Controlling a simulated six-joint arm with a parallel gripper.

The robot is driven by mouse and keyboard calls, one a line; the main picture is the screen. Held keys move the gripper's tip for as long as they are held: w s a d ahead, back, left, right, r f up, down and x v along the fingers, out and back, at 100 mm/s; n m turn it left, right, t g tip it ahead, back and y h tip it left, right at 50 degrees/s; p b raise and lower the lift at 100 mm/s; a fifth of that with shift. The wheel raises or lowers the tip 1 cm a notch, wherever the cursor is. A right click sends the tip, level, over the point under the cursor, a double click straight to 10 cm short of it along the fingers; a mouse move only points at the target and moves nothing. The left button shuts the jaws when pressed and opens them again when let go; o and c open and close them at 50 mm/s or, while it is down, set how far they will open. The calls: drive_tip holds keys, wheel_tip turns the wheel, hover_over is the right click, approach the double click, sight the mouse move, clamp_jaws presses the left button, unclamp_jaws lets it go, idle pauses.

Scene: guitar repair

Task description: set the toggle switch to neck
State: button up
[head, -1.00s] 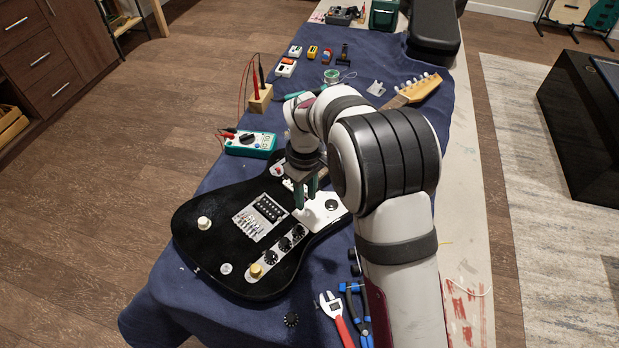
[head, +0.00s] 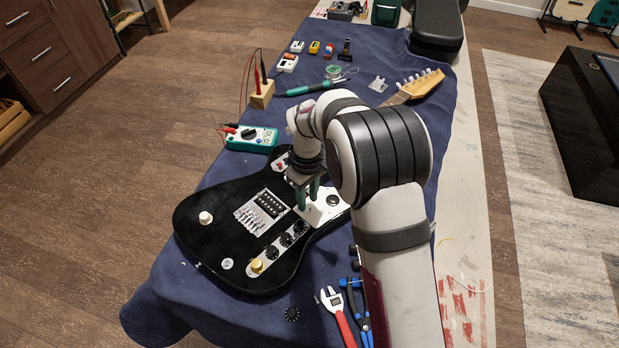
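The black guitar body (head: 215,245) lies on the blue cloth, with its metal bridge (head: 262,212) and a row of knobs on a metal plate (head: 285,240). My gripper (head: 307,196) points down over the upper part of the body, beside the white plate (head: 325,208). Its two dark fingers show a narrow gap between them, and I see nothing held there. A small red-and-white part (head: 280,164) shows on the body just left of my wrist. I cannot make out the toggle switch or its lever position; my gripper and arm hide part of this area.
The multimeter (head: 251,138) lies beyond the body, near a wooden block (head: 262,95) with probes. A soldering iron (head: 310,88) and the guitar's headstock (head: 418,85) lie farther back.

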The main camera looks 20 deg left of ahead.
drive_tip(key=shift+f, duration=1.1)
drive_tip(key=shift+r, duration=0.5)
drive_tip(key=c, duration=0.3)
